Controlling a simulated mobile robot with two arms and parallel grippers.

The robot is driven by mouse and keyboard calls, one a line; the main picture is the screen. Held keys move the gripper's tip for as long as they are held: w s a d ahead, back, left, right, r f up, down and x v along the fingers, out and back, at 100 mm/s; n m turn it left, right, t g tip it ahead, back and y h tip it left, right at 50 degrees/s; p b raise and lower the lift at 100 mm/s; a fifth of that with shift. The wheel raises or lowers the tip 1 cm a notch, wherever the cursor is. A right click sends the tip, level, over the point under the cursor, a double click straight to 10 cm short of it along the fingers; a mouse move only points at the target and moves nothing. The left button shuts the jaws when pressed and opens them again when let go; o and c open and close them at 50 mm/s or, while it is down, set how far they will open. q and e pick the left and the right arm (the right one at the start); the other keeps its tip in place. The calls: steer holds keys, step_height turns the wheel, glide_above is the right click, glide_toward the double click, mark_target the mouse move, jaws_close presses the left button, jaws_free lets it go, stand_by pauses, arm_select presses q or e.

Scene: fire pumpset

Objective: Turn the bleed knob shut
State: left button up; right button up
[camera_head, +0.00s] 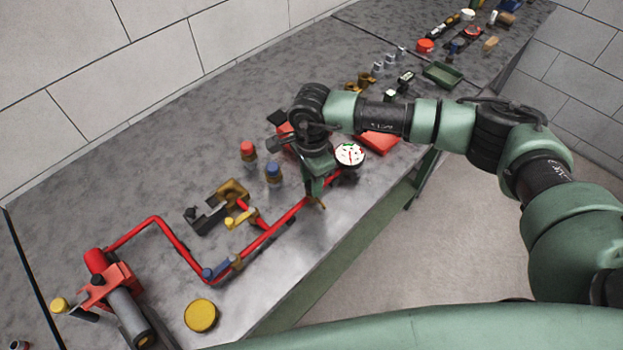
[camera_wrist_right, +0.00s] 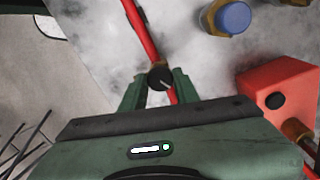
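The bleed knob (camera_wrist_right: 160,78) is a small black round knob with a pale pointer line. It sits by a brass fitting on the red pipe (camera_wrist_right: 142,32). My right gripper (camera_wrist_right: 159,82) has one green finger on each side of the knob, close against it, and appears shut on it. In the head view my right gripper (camera_head: 317,196) reaches down at the far end of the red pipe (camera_head: 277,226), beside the white-faced gauge (camera_head: 350,155); the knob is hard to make out there. My left gripper is not in view.
Red-capped (camera_head: 247,150) and blue-capped (camera_head: 273,172) fittings stand left of the gripper. A red block (camera_head: 378,145) lies behind the gauge. A yellow disc (camera_head: 201,315) and a red-and-grey cylinder assembly (camera_head: 118,292) are at the near left. Small parts and a green tray (camera_head: 442,75) lie farther back.

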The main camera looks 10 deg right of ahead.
jaws_close()
